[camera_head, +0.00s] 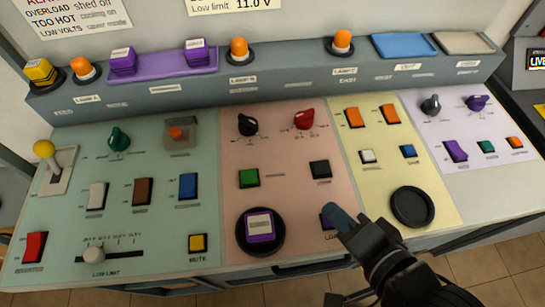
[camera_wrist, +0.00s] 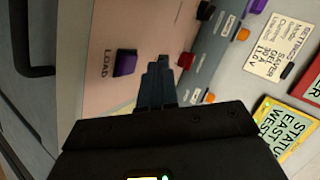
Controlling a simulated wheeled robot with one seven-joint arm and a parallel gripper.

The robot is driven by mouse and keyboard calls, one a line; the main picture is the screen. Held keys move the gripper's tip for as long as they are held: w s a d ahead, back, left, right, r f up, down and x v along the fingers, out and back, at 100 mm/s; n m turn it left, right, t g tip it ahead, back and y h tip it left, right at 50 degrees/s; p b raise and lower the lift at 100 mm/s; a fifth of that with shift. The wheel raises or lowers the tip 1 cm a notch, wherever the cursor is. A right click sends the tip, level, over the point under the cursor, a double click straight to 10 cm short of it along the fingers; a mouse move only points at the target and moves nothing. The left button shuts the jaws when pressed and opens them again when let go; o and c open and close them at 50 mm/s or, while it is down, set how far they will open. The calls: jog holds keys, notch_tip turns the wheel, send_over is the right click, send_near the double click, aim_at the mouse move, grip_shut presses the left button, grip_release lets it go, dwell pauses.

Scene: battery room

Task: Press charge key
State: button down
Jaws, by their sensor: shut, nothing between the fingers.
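The pink section (camera_head: 285,205) of the console holds a green key (camera_head: 249,178), a black key (camera_head: 320,169) and a purple key (camera_head: 326,222) labelled LOAD. Their other labels are too small for me to read, so I cannot tell which key is the charge key. My gripper (camera_head: 342,217) is shut and empty, above the right edge of the pink section, partly covering the LOAD label. In the wrist view the shut fingers (camera_wrist: 158,66) lie between the purple LOAD key (camera_wrist: 125,63) and a red knob (camera_wrist: 186,60). The black key does not show there.
A purple-and-white block (camera_head: 259,226) sits in a round black holder left of my gripper. An empty round holder (camera_head: 413,207) is at the right. Black and red knobs (camera_head: 304,120) stand farther back. Orange lamps (camera_head: 239,48) and a purple tray (camera_head: 160,68) line the rear ledge.

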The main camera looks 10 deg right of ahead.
jog(key=w+a+r+m, duration=0.1)
jog(key=w+a, duration=0.1)
jog(key=w+a+m+g+y, duration=0.1)
jog(key=w+a, duration=0.1)
jog(key=w+a+r+m, duration=0.1)
jog(key=w+a+m, duration=0.1)
jog(key=w, duration=0.1)
jog(key=shift+w+r+g+y, duration=0.1)
jog(key=shift+r+g+y, duration=0.2)
jog(key=w+a+r+m+g+y, duration=0.1)
jog(key=w+a+r+m+g, duration=0.1)
jog(key=w+a+r+m, duration=0.2)
jog(key=shift+w+a+r+g, duration=0.35)
jog(key=shift+a+r, duration=0.7)
jog(key=shift+a, duration=0.45)
jog(key=shift+f, duration=0.1)
jog(key=b, duration=0.3)
send_over(252, 180)
notch_tip(252, 180, down, 5)
jog(key=shift+f, duration=0.1)
jog(key=shift+f+b, duration=0.8)
jog(key=shift+b, duration=0.35)
jog(key=shift+f, duration=0.95)
jog(key=shift+f, duration=0.15)
jog(key=shift+f, duration=0.25)
